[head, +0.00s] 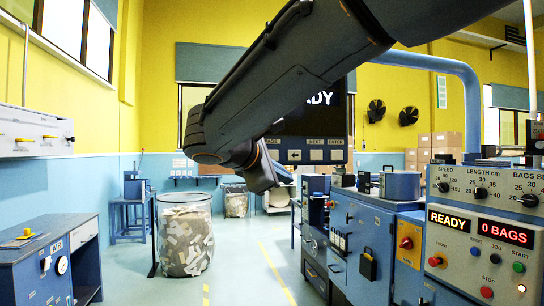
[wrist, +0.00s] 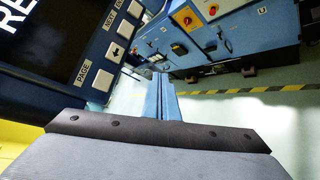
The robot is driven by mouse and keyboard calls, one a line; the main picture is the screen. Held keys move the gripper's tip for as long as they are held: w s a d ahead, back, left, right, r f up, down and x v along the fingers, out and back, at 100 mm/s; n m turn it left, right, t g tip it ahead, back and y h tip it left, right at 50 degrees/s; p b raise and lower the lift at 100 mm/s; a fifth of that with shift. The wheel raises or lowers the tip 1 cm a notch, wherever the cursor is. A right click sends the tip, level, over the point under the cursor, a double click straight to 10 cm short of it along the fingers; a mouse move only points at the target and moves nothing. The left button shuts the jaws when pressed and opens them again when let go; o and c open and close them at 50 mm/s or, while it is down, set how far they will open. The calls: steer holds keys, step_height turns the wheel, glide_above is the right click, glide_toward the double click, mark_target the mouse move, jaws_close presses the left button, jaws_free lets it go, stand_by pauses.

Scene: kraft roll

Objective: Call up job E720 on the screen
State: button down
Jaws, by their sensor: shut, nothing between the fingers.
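The screen (head: 337,112) is a dark panel behind my arm. Part of the word READY shows on it in white, with its left side hidden. A row of pale buttons runs under it, including a left-arrow button (head: 294,155), a button under NEXT (head: 316,155) and one under ENTER (head: 336,155). In the wrist view the screen (wrist: 50,40) fills the upper left, with the button labelled PAGE (wrist: 102,80) nearest my fingers. My gripper (wrist: 161,80) is shut and empty, its blue fingers to the right of the buttons and apart from them.
A blue machine (head: 365,245) stands below and right, with a control panel (head: 480,245) reading READY and 0 BAGS. A mesh bin of paper scraps (head: 185,235) stands left of centre. A blue cabinet (head: 45,265) is at the left. Floor between is clear.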

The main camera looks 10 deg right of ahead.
steer(key=shift+t+h, duration=0.4)
steer(key=r, duration=0.5)
steer(key=shift+w+a, duration=0.1)
steer(key=shift+a, duration=0.25)
steer(key=shift+w, duration=0.1)
glide_toward(278, 157)
steer(key=shift+w+d+f+p, duration=0.15)
steer(key=shift+w+d+f, duration=0.15)
steer(key=shift+d, duration=0.3)
steer(key=shift+w+d+f+p, duration=0.1)
steer(key=shift+w+d+f, duration=0.1)
steer(key=shift+w+d, duration=0.3)
steer(key=shift+w+d+f+p, duration=0.15)
steer(key=shift+w+d+f, duration=0.15)
steer(key=shift+d, duration=0.45)
steer(key=shift+w, duration=0.15)
steer(key=shift+w, duration=0.3)
steer(key=shift+w, duration=0.4)
stand_by(0.7)
steer(key=shift+s, duration=0.1)
steer(key=shift+s+b, duration=0.4)
steer(key=shift+s, duration=0.35)
